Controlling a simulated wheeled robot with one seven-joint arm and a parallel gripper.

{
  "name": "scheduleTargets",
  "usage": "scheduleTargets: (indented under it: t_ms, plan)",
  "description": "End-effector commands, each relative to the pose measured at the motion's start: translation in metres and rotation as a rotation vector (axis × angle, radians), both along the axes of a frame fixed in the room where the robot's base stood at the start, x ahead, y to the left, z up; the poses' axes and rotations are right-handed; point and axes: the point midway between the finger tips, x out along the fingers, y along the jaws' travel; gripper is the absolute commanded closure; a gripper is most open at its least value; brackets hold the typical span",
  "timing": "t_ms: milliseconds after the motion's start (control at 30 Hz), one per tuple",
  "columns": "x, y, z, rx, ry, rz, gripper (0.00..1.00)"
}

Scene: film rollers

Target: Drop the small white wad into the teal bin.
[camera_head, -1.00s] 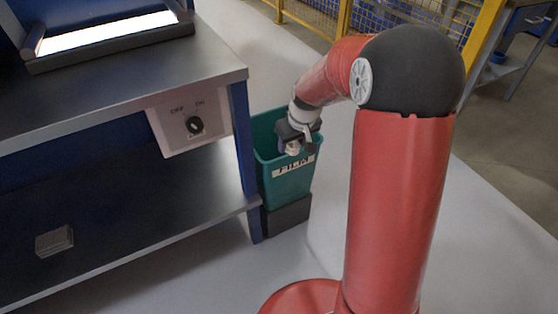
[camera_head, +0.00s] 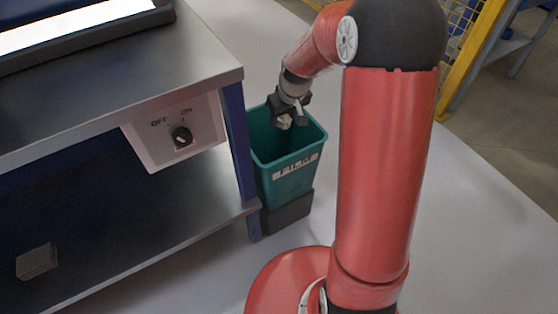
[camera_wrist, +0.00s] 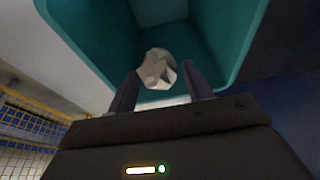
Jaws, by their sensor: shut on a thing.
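The small white wad (camera_wrist: 157,70) is between the two fingers of my gripper (camera_wrist: 161,85) in the wrist view. The teal bin (camera_head: 290,179), labelled FILM, stands on a dark base beside the bench. The wad appears over the bin's opening, but its exact height against the rim is hard to tell. In the wrist view the bin's walls (camera_wrist: 231,45) surround the wad, with a pale patch deeper inside.
A metal bench (camera_head: 120,70) with a lit panel (camera_head: 70,38) and an OFF/ON switch box (camera_head: 175,135) stands left of the bin. A small grey block (camera_head: 37,261) lies on its lower shelf. A yellow mesh fence (camera_head: 462,50) is behind. The floor to the right is clear.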

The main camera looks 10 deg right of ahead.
Motion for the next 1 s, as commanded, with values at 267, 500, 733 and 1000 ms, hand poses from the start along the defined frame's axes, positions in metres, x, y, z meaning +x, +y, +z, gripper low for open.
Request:
scheduleTargets:
  t_ms: [267, 500, 733, 1000]
  plan:
    - [0.000, 0.000, -0.022, 0.000, 0.000, 0.000, 0.70]
    - [0.000, 0.000, -0.022, 0.000, 0.000, 0.000, 0.71]
    - [0.000, 0.000, -0.022, 0.000, 0.000, 0.000, 0.26]
    - [0.000, 0.000, -0.021, 0.000, 0.000, 0.000, 0.24]
